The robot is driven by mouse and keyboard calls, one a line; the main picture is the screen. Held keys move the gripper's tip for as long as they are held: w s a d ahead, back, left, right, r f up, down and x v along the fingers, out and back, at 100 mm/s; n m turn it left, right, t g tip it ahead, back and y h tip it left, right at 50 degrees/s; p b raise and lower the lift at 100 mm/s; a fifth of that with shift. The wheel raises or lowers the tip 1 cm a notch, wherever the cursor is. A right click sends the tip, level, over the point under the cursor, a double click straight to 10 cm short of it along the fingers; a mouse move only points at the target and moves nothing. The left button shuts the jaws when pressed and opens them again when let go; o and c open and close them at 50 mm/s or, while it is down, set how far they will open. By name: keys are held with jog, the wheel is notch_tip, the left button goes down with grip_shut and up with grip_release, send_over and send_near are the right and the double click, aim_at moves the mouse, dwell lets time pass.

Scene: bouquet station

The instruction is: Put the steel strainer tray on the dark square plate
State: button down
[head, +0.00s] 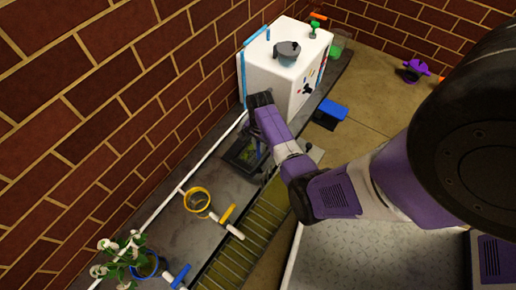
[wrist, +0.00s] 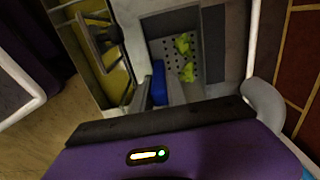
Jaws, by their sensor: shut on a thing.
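The steel strainer tray (wrist: 175,62) is a perforated grey tray with green pieces in it, ahead of my gripper in the wrist view. Its blue handle (wrist: 158,82) is between my fingers, and my gripper (wrist: 150,92) is shut on it. The dark square plate (wrist: 214,45) shows as dark areas beside and beyond the tray, which overlaps it. I cannot tell whether the tray touches the plate. In the head view the tray (head: 245,153) is small and partly hidden by my arm, at the counter near the white box.
A white box (head: 275,70) with a grey pot on top stands behind. A yellow ring (head: 197,200) with an orange handle and a blue-potted white-flowered plant (head: 146,266) are on the counter toward the front. A slatted yellow-green strip (head: 238,250) runs along its right side. A brick wall bounds the left.

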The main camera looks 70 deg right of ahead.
jog(key=shift+w+d+f+b, duration=0.1)
jog(key=shift+w+f+b, duration=0.15)
jog(key=shift+f, duration=0.2)
jog(key=shift+w+f+b, duration=0.15)
jog(key=shift+f+b, duration=0.15)
jog(key=shift+f, duration=0.1)
jog(key=shift+r, duration=0.15)
jog(key=c, duration=1.3)
grip_release()
